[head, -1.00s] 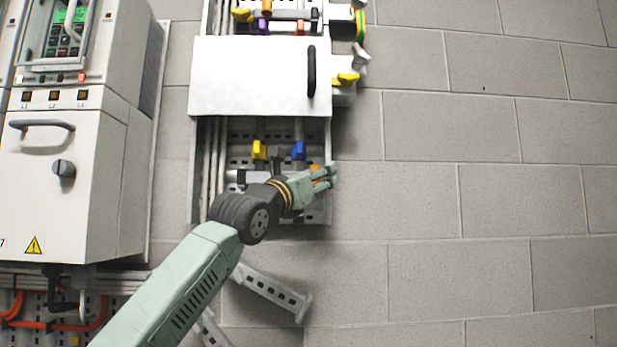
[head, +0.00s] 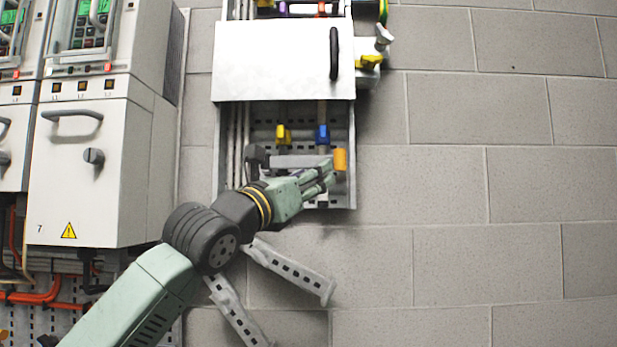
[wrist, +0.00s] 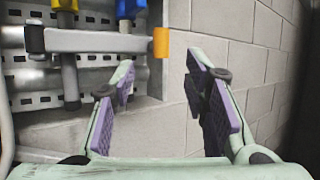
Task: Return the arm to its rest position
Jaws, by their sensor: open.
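My gripper (head: 326,176) is pale green and open, in front of the lower part of the wall panel in the head view. In the wrist view my gripper (wrist: 165,90) shows two spread fingers with purple pads and nothing between them. My arm reaches up from the lower left, bent at the dark wrist joint. A grey horizontal bar with an orange end (head: 341,159) lies just above and behind the fingers.
A white cover with a black handle (head: 284,62) is above my gripper. A yellow valve handle (head: 283,134) and a blue one (head: 322,135) are behind the bar. A drive cabinet (head: 85,165) stands at the left. The block wall (head: 480,180) to the right is bare.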

